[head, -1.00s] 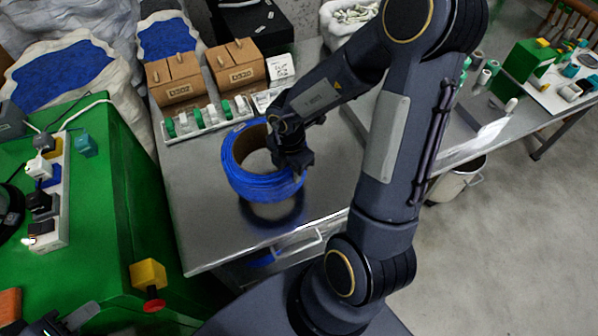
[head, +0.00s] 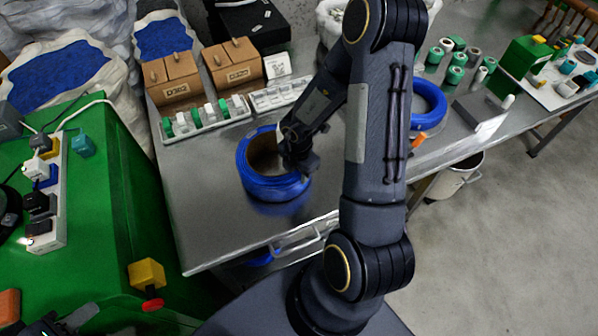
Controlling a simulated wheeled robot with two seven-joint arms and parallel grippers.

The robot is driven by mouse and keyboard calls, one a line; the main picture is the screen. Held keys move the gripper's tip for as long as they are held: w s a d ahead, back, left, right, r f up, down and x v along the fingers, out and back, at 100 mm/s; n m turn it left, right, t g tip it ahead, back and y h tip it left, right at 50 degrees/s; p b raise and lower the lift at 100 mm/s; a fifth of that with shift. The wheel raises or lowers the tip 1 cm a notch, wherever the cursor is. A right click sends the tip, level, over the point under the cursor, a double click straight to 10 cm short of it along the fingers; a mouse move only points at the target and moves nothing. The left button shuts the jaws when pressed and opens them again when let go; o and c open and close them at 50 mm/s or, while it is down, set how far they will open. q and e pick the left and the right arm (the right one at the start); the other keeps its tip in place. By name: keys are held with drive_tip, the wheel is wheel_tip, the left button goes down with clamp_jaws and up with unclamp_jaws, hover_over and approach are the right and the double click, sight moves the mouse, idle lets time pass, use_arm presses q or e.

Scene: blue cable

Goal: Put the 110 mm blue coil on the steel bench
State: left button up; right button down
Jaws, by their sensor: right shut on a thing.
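A blue coil (head: 272,187) with a brown inner core is on or just above the steel bench (head: 205,225); I cannot tell whether it fully touches. My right gripper (head: 299,168) is shut on the coil's right side, and its fingertips are partly hidden by the wrist and rim. A second blue coil (head: 432,103) lies further right on the bench, partly hidden behind my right arm. Only a dark bit of my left gripper (head: 55,325) shows at the bottom left edge; its fingers cannot be made out.
Behind the held coil are a tray of green and white spools (head: 205,118) and brown boxes (head: 232,66). A green cabinet (head: 110,190) with a power strip stands left. Several green-white spools (head: 455,75) stand at the right. The bench's front left is clear.

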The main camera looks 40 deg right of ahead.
drive_tip(key=c, duration=1)
unclamp_jaws()
drive_tip(key=shift+s+f, duration=0.15)
drive_tip(key=shift+f, duration=0.05)
drive_tip(key=shift+c, duration=0.2)
drive_tip(key=shift+r, duration=0.1)
